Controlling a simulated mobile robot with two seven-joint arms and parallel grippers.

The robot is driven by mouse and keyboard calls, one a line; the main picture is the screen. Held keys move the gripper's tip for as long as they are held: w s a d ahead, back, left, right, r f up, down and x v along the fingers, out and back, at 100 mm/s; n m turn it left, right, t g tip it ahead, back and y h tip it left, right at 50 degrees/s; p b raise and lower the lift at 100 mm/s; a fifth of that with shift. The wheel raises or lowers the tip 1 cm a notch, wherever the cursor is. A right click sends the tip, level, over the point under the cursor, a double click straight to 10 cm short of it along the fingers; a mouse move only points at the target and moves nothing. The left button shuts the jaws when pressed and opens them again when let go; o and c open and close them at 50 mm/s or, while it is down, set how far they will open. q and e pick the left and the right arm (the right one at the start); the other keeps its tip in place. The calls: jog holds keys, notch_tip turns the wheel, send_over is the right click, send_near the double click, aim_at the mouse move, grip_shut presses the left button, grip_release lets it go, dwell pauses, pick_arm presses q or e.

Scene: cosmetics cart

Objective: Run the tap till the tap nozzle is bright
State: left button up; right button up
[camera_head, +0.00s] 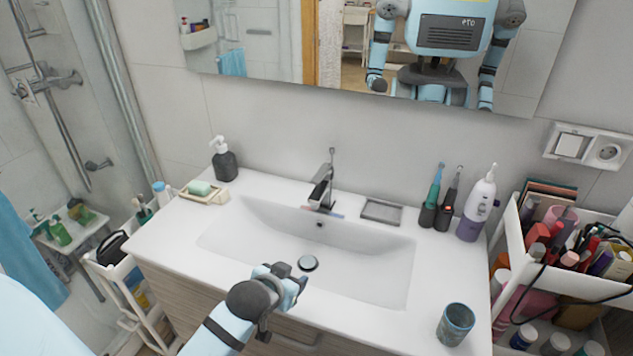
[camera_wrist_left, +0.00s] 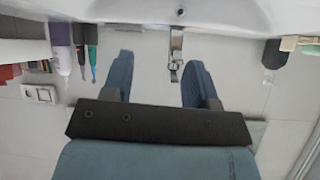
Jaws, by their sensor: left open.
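The chrome tap (camera_head: 322,190) stands upright at the back middle of the white sink (camera_head: 380,265), its thin lever pointing up. The tap nozzle is small and looks grey. I see no clear water stream under it, and the basin looks empty around the drain plug (camera_head: 308,263). My left gripper (camera_head: 289,279) is over the front of the basin, apart from the tap and empty. In the left wrist view, which is upside down, the gripper (camera_wrist_left: 158,60) has its blue fingers spread, with the tap (camera_wrist_left: 176,50) showing beyond, between them. My right gripper is not directly in view.
A soap dispenser (camera_head: 224,160) and soap dish (camera_head: 205,193) stand left of the tap. A grey tray (camera_head: 381,212), toothbrushes (camera_head: 431,200) and a purple-white bottle (camera_head: 477,208) stand right. A cup (camera_head: 455,325) is front right. A cosmetics cart (camera_head: 520,245) stands beside the counter.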

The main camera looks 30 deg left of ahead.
aim_at(314, 183)
pick_arm(q)
jog(key=w+a+r+t+y, duration=0.1)
jog(key=w+a+r+t, duration=0.1)
jog(key=w, duration=0.6)
jog(key=w+a+r+n+t+p, duration=0.1)
jog(key=w+a, duration=0.3)
jog(key=w, duration=0.4)
jog(key=w+a+r+n+t+y+p, duration=0.1)
jog(key=w+a+r+t, duration=0.2)
jog(key=w, duration=0.5)
jog(key=shift+w+a+r+t+y, duration=0.1)
jog(key=shift+a+r+t+y, duration=0.15)
jog(key=shift+a, duration=0.3)
jog(key=shift+x, duration=0.85)
jog(key=shift+f, duration=0.15)
grip_shut()
